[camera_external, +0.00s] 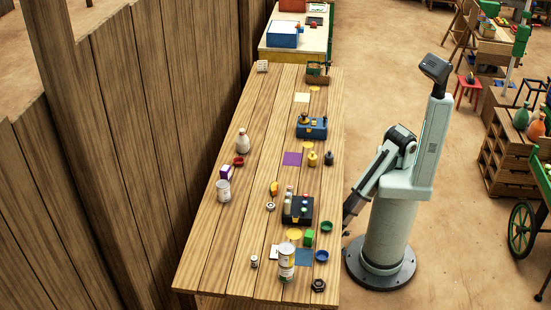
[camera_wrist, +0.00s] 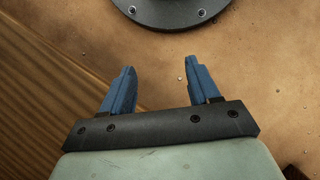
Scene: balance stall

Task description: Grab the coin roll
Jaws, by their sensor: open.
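A small pale cylinder (camera_external: 254,261) stands upright near the front left of the wooden table (camera_external: 215,262) in the external view. It may be the coin roll, but it is too small to be sure. My gripper (camera_external: 346,228) hangs low beside the table's right edge, far to the right of that cylinder. In the wrist view my gripper (camera_wrist: 160,68) has its two blue fingers apart, with nothing between them. No coin roll shows in the wrist view.
A large white can (camera_external: 286,262), a green cube (camera_external: 309,238), blue bowl (camera_external: 322,256) and dark nut (camera_external: 318,285) crowd the front right. A black tray (camera_external: 297,209) with several pieces lies behind. A wooden wall (camera_external: 130,130) borders the left. The front left tabletop is mostly clear.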

